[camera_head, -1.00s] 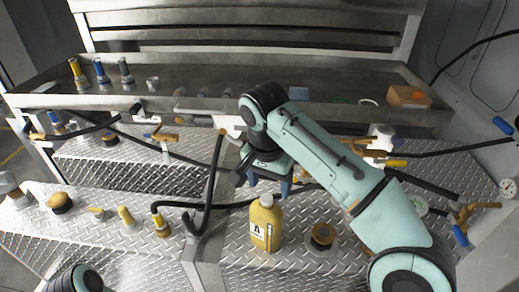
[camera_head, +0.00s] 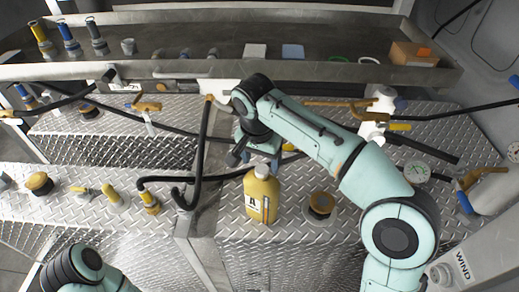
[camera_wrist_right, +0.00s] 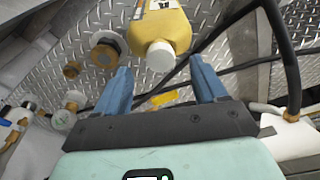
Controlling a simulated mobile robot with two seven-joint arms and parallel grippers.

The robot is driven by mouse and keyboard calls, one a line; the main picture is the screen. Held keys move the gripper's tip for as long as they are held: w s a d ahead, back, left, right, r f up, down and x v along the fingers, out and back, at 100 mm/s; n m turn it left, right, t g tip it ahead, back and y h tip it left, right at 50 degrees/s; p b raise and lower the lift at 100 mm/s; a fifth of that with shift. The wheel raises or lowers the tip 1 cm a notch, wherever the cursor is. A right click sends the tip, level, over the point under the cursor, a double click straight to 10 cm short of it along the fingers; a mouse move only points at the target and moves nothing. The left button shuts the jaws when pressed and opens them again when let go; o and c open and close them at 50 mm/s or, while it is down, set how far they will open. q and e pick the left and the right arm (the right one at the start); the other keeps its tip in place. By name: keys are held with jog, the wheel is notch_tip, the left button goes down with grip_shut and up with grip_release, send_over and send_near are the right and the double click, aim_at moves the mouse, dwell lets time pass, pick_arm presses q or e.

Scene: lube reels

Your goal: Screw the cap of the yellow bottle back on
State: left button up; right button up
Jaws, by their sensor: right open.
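The yellow bottle (camera_head: 262,198) stands upright on the diamond-plate deck, with a dark letter label on its front. A whitish cap (camera_head: 262,171) sits at its top; whether it is threaded on cannot be told. In the right wrist view the bottle (camera_wrist_right: 165,24) is at top centre and its round white cap (camera_wrist_right: 160,56) faces the camera. My right gripper (camera_head: 262,158) is just behind and above the cap in the head view. Its blue fingers (camera_wrist_right: 160,82) are open, empty and spread to either side of the cap's line, apart from it. My left gripper is out of view.
A brown-capped filler (camera_head: 320,205) stands right of the bottle. A black hose (camera_head: 198,160) and yellow-tipped fittings (camera_head: 113,195) lie to the left. Gauges, valves and a white cylinder (camera_head: 490,195) crowd the right side. The deck in front of the bottle is clear.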

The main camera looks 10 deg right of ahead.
aim_at(262, 169)
notch_tip(262, 169, down, 2)
jog(key=shift+d+f, duration=0.1)
jog(key=shift+w+f, duration=0.2)
jog(key=shift+f, duration=0.2)
jog(key=c, duration=1.1)
jog(key=shift+r+m, duration=0.15)
jog(key=shift+m, duration=1.55)
jog(key=o, duration=1.4)
